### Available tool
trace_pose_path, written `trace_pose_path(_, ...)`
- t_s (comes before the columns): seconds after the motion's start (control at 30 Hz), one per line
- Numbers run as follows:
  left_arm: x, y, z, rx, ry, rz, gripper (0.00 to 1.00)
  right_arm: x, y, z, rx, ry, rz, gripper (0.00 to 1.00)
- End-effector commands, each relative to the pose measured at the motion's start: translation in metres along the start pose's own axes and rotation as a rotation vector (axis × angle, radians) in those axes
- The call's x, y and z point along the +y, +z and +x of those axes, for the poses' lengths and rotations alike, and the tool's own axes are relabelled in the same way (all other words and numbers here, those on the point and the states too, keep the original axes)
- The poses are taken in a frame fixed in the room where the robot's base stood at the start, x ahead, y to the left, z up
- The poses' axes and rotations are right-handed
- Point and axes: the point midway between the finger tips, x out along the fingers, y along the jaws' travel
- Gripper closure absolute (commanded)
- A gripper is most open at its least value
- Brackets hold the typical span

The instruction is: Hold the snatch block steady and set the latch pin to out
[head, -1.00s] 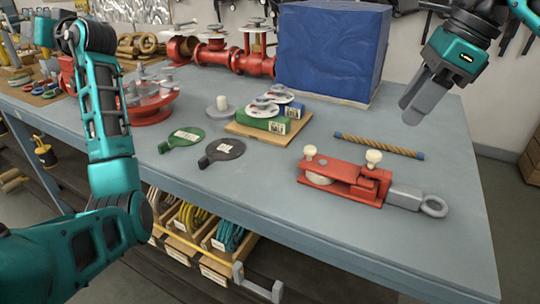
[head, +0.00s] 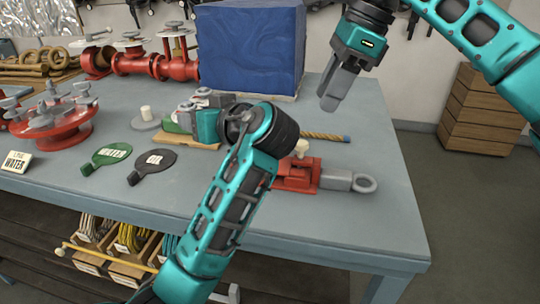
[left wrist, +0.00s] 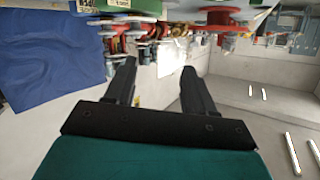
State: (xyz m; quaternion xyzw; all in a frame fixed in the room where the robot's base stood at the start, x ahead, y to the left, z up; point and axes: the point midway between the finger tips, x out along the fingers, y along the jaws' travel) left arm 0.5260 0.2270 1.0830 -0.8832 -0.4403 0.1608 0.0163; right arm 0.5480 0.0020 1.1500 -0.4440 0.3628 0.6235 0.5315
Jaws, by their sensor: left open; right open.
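The snatch block (head: 297,176) lies on the bench in the head view. It has red cheeks and a grey eye end (head: 350,181) pointing right. One cream knob (head: 302,148) stands up on it; its left part is hidden behind my left forearm. I cannot tell which way the latch pin is set. My right gripper (head: 332,98) is open and empty, above and beyond the block. My left gripper (left wrist: 156,62) is open and empty in the left wrist view, with no block between its fingers; in the head view its fingers are hard to make out.
A rope piece (head: 322,136) with blue ends lies behind the block. A large blue-covered box (head: 248,48) stands at the back. Green (head: 112,153) and black (head: 152,161) tags and a red flanged valve (head: 55,127) lie left. The bench is clear right of the block.

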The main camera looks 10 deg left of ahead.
Motion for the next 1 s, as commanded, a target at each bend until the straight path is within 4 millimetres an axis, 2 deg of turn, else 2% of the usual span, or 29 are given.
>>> trace_pose_path(0.03, 0.012, 0.011, -0.026, -0.017, 0.039, -0.016, 0.46, 0.0, 0.0, 0.0, 0.0, 0.0, 0.0, 0.57)
trace_pose_path(0.2, 0.034, 0.038, -0.096, -0.065, 0.129, -0.071, 0.46, 0.0, 0.0, 0.0, 0.0, 0.0, 0.0, 0.57)
trace_pose_path(0.3, 0.039, 0.048, -0.124, -0.086, 0.161, -0.095, 0.46, 0.0, 0.0, 0.0, 0.0, 0.0, 0.0, 0.57)
trace_pose_path(0.43, 0.041, 0.054, -0.142, -0.102, 0.182, -0.112, 0.46, 0.0, 0.0, 0.0, 0.0, 0.0, 0.0, 0.57)
trace_pose_path(0.53, 0.042, 0.056, -0.141, -0.104, 0.186, -0.117, 0.46, 0.0, 0.0, 0.0, 0.0, 0.0, 0.0, 0.57)
trace_pose_path(0.67, 0.045, 0.058, -0.125, -0.102, 0.184, -0.115, 0.46, 0.0, 0.0, 0.0, 0.0, 0.0, 0.0, 0.57)
trace_pose_path(1.0, 0.057, 0.063, -0.06, -0.101, 0.183, -0.114, 0.46, 0.0, 0.0, 0.0, 0.0, 0.0, 0.0, 0.57)
